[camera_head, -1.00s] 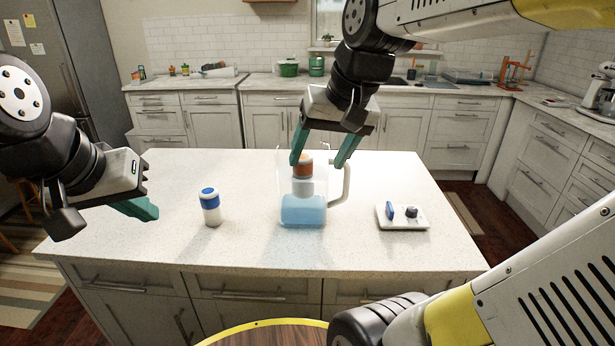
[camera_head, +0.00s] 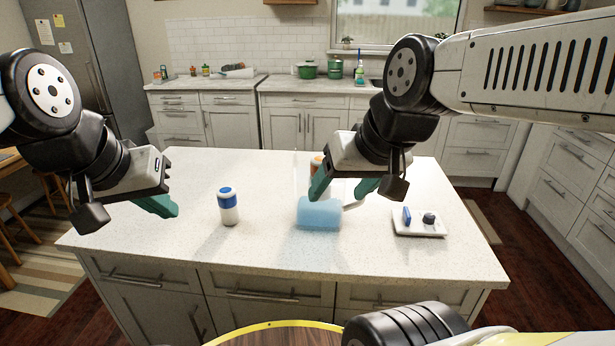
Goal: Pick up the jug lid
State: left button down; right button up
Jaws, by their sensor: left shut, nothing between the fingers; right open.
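A clear jug with blue liquid (camera_head: 318,214) stands on the island counter, its upper part mostly hidden behind my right gripper. A flat white square piece (camera_head: 432,232) to its right carries a blue upright part (camera_head: 407,215) and a dark round knob (camera_head: 428,218). It may be the jug lid or a tray; I cannot tell. My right gripper (camera_head: 342,190) is open, with its green fingers in front of or over the jug, left of the white piece. Contact with the jug is unclear. My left gripper (camera_head: 160,208) is shut and empty above the counter's left side.
A white bottle with a blue cap (camera_head: 229,206) stands left of the jug. An orange-topped bottle (camera_head: 316,164) shows behind the jug, partly hidden. The pale island counter (camera_head: 270,255) is clear along its front. Green pots (camera_head: 307,70) stand on the far counter.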

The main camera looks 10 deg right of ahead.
aim_at(406, 222)
jog(key=z, duration=1.35)
